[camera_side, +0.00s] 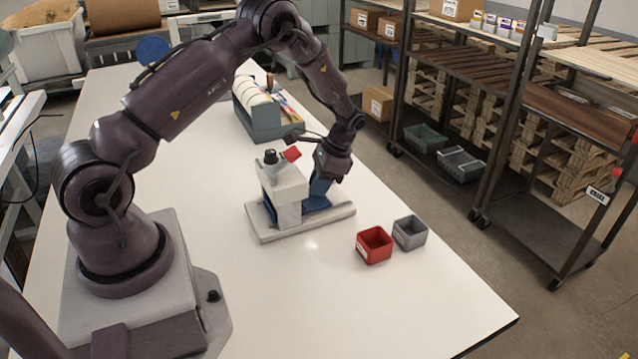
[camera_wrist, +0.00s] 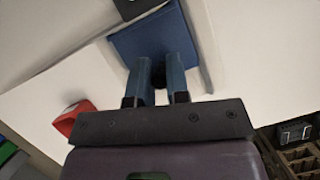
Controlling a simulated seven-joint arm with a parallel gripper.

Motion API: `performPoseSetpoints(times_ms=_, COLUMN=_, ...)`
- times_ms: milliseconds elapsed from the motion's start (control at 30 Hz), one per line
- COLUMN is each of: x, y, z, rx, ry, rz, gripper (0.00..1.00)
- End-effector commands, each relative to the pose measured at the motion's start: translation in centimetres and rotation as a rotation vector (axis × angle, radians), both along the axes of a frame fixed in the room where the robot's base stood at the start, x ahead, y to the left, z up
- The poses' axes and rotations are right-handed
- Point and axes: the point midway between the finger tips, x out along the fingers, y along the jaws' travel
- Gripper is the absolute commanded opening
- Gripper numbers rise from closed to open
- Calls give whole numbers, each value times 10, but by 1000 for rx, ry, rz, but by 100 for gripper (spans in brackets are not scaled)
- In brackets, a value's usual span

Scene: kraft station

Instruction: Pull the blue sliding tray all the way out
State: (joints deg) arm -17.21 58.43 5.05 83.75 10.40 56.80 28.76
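The blue sliding tray (camera_side: 315,203) lies low in the pale station with its front end showing to the right of the upright block (camera_side: 285,195). In the wrist view the tray (camera_wrist: 150,40) is a flat blue panel ahead of my fingers. My gripper (camera_side: 323,187) points down over the tray's outer end. In the wrist view my gripper (camera_wrist: 159,92) has its two fingers close together on either side of a dark round knob (camera_wrist: 158,74), which fills the gap between them. The side view hides the knob behind my fingers and wrist.
A red bin (camera_side: 374,245) and a grey bin (camera_side: 410,233) stand on the white table right of the station. A red piece (camera_side: 292,153) sticks out near the station's top. A blue-grey rack (camera_side: 262,115) stands behind. The table's front is clear.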

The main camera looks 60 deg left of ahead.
Motion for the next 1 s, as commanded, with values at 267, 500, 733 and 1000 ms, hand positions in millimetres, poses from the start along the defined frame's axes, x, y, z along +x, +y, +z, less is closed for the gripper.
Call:
performPoseSetpoints(times_ms=267, x=3, y=0, z=0, rx=1, ry=-1, rz=0, gripper=0)
performPoseSetpoints(times_ms=500, x=36, y=0, z=-1, rx=2, ry=-4, rz=-2, gripper=0)
performPoseSetpoints(times_ms=733, x=70, y=0, z=-1, rx=1, ry=-2, rz=-2, gripper=0)
performPoseSetpoints(times_ms=1000, x=97, y=0, z=-1, rx=2, ry=-1, rz=-1, gripper=0)
